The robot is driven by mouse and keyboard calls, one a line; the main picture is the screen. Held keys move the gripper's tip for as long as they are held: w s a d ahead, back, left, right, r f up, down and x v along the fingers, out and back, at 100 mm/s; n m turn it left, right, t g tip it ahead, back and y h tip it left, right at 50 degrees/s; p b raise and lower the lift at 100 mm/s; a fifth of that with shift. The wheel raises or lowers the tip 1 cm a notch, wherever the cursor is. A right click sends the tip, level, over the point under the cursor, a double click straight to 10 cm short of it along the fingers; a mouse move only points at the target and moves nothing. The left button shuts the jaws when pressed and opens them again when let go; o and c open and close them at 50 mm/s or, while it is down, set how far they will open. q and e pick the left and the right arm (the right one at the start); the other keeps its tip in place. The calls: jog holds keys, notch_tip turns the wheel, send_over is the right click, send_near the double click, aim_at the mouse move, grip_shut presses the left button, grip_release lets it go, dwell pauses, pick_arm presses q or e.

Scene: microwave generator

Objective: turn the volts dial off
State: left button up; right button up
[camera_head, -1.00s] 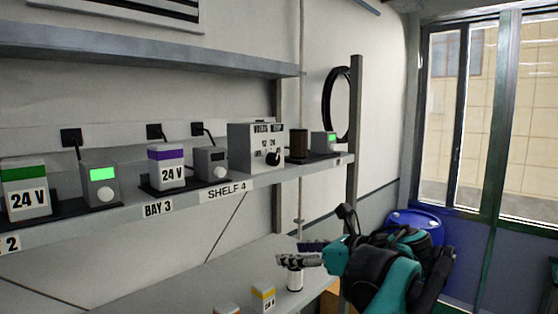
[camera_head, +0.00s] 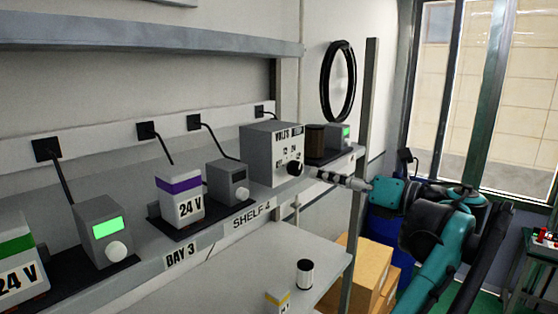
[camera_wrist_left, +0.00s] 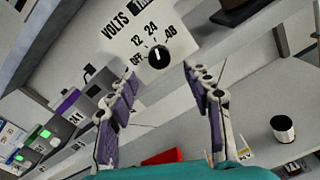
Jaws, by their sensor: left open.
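The volts dial is a round black knob (camera_head: 295,169) on the front of a light grey box (camera_head: 258,150) at the right part of the shelf. In the left wrist view the knob (camera_wrist_left: 158,57) has the marks OFF, 12, 24 and 48 around it. Its pale pointer line faces roughly up in that view, on the 24 and 48 side; the exact setting is hard to read. My left gripper (camera_head: 318,175) is in front of the box, just right of the knob. In the wrist view its open fingers (camera_wrist_left: 160,78) are spread to either side below the knob, with nothing between them.
A brown cylinder (camera_head: 315,140) and a small unit with a green screen (camera_head: 340,136) stand right of the box. A grey unit (camera_head: 228,180) stands left. The shelf edge (camera_head: 225,232) runs below. A shelf post (camera_head: 362,150) stands near my arm.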

aim_at(299, 168)
pick_arm(q)
jog(key=p+x, duration=0.1)
jog(key=x, duration=0.6)
jog(key=shift+w+a+r, duration=0.1)
jog(key=shift+w+a, duration=0.05)
jog(key=shift+s+d, duration=0.2)
jog(key=shift+d, duration=0.1)
jog(key=shift+a, duration=0.1)
jog(key=c, duration=1.2)
